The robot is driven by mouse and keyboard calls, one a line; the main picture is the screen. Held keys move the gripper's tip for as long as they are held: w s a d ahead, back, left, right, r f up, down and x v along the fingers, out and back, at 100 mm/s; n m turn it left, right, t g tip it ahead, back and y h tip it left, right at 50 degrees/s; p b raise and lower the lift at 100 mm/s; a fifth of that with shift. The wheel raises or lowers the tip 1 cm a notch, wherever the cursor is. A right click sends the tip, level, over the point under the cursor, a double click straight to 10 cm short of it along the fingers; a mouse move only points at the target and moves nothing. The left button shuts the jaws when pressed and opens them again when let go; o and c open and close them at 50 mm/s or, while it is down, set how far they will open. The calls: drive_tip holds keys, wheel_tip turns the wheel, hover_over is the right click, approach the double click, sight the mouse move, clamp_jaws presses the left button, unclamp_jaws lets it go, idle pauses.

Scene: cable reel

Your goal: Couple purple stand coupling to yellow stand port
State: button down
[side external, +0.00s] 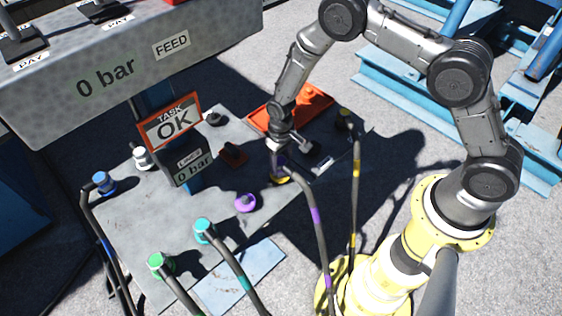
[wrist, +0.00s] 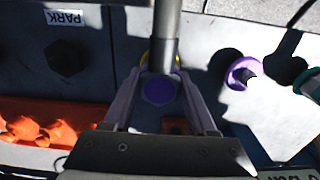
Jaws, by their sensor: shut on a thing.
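My gripper (wrist: 162,118) is shut on the purple coupling (wrist: 160,90), whose hose carries purple bands. In the side view my gripper (side external: 279,158) points down, with the hose (side external: 316,218) running from it to the lower right. The yellow port (side external: 279,180) shows directly under the coupling. In the wrist view only a yellow rim (wrist: 145,60) shows behind the coupling and hose. The coupling is over the yellow port, but I cannot tell whether it is seated or just above. Most of the port is hidden.
An empty purple port (side external: 245,202) is nearby. The yellow-banded hose (side external: 354,170) stands to the right. An orange tray (side external: 310,103) lies behind. Blue (side external: 104,183), teal (side external: 203,230) and green (side external: 160,262) couplings stand on the table. A sign (side external: 171,122) reads "TASK OK"; a "LINE" display (side external: 193,164) reads 0 bar.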

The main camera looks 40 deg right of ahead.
drive_tip(key=shift+f, duration=0.45)
drive_tip(key=shift+c, duration=0.6)
unclamp_jaws()
wheel_tip(320, 180, up, 14)
